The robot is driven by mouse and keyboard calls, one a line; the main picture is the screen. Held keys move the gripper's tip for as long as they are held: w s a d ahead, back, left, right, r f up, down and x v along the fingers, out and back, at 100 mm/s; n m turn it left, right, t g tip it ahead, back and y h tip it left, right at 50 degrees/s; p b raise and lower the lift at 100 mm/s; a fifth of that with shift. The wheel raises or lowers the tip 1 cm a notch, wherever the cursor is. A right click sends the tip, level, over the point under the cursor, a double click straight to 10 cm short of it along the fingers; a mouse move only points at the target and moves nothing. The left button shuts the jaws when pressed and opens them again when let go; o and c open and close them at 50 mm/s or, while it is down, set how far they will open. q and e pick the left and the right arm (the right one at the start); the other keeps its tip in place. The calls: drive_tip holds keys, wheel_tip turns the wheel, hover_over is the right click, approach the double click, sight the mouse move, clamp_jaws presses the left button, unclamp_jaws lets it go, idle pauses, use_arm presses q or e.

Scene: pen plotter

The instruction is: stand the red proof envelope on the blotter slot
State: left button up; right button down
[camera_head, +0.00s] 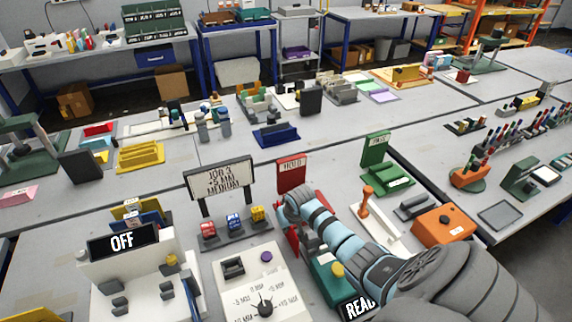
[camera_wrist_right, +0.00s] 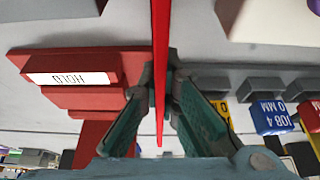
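The red proof envelope (camera_wrist_right: 160,70) shows edge-on as a thin red upright strip in the right wrist view. My right gripper (camera_wrist_right: 168,85) has its two teal fingers closed in on either side of it. In the head view, my right gripper (camera_head: 290,208) is beside the red HOLD stand (camera_head: 291,176), whose base is partly hidden by my arm. The HOLD stand also shows at the left in the wrist view (camera_wrist_right: 85,98). I cannot tell which fixture is the blotter slot. My left gripper is not in view.
Coloured JOB blocks (camera_head: 233,223) stand left of my right gripper, behind a white dial panel (camera_head: 245,275). The JOB 3 board (camera_head: 221,181) stands behind them. A green PASS stand (camera_head: 376,148), an orange-handled stamp (camera_head: 367,203) and an orange box (camera_head: 444,226) are to the right.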

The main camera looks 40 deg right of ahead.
drive_tip(key=c, duration=2.2)
unclamp_jaws()
drive_tip(key=shift+f, duration=0.1)
drive_tip(key=shift+c, duration=0.2)
drive_tip(key=o, duration=0.4)
drive_tip(key=shift+o, duration=0.2)
